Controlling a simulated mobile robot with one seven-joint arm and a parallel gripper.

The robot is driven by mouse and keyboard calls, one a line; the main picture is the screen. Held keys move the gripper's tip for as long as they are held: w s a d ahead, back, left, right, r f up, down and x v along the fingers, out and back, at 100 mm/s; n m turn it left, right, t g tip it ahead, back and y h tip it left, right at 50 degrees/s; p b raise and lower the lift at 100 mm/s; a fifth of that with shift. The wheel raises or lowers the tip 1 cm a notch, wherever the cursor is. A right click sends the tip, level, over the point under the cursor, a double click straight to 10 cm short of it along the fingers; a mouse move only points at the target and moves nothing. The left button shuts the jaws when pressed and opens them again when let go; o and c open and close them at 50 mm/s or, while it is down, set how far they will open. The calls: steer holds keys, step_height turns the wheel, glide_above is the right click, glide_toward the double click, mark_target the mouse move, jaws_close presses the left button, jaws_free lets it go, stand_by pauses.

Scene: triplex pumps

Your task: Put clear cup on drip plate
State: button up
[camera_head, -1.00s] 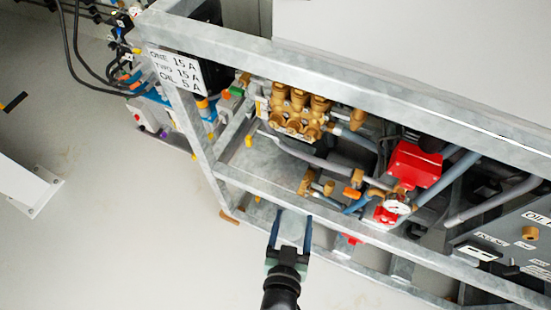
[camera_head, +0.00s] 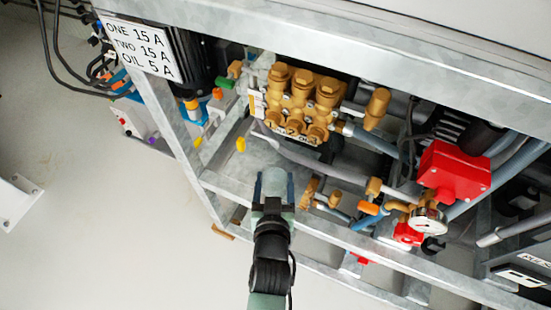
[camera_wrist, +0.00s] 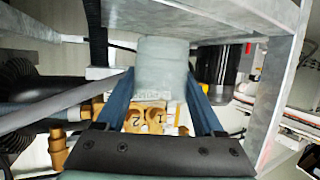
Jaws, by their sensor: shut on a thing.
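My gripper (camera_head: 273,185) is shut on the clear cup (camera_head: 273,181). The cup looks pale, greyish and see-through. In the wrist view the cup (camera_wrist: 162,68) stands between the two blue fingers of my gripper (camera_wrist: 161,88). A grey galvanised plate (camera_head: 232,163), which looks like the drip plate, lies low in the frame below the brass pump. In the head view the cup overlaps this plate near the frame's front rail. The plate also shows at the top of the wrist view (camera_wrist: 195,18), close to the cup. I cannot tell whether they touch.
The brass pump head (camera_head: 303,103) is just behind my gripper. Brass fittings (camera_head: 312,192), hoses and a red box (camera_head: 453,170) with a gauge (camera_head: 427,219) crowd the right. The galvanised front rail (camera_head: 330,230) runs beneath my gripper. Floor at left is open.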

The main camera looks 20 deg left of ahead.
steer(key=w+a, duration=0.1)
steer(key=w, duration=0.1)
steer(key=w+a+b, duration=0.1)
steer(key=w, duration=0.2)
steer(key=w+a, duration=0.1)
steer(key=w, duration=0.2)
steer(key=shift+f, duration=0.1)
steer(key=shift+f+b, duration=1.05)
steer(key=shift+f, duration=0.6)
steer(key=shift+f, duration=0.2)
steer(key=o, duration=1.5)
steer(key=shift+c, duration=0.2)
